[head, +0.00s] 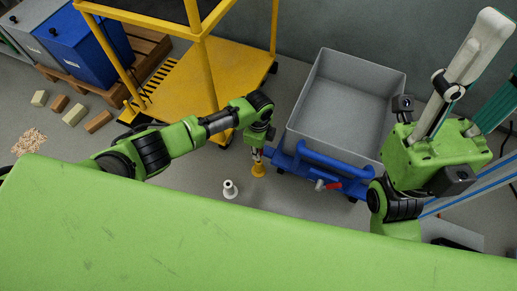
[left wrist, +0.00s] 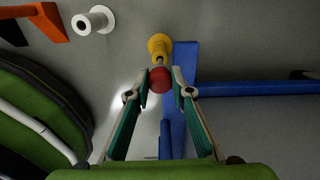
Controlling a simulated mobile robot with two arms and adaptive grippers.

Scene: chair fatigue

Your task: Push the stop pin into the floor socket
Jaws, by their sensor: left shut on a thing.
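The stop pin has a red ball knob (left wrist: 160,79), and a short grey shaft shows beyond it. My left gripper (head: 258,146) is shut on the pin, and its two fingers (left wrist: 160,90) flank the red knob in the left wrist view. The yellow flanged floor socket (head: 258,170) is just below the gripper; it also shows in the left wrist view (left wrist: 158,46), directly beyond the knob. How far the shaft is in the socket cannot be told. My right gripper (head: 499,52) is raised at the right, its fingers apart and partly cut off.
A white flanged socket (head: 230,189) stands on the floor left of the yellow one. A grey cart bin (head: 345,100) on a blue frame (head: 310,172) stands close on the right. A yellow platform trolley (head: 180,85) is behind.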

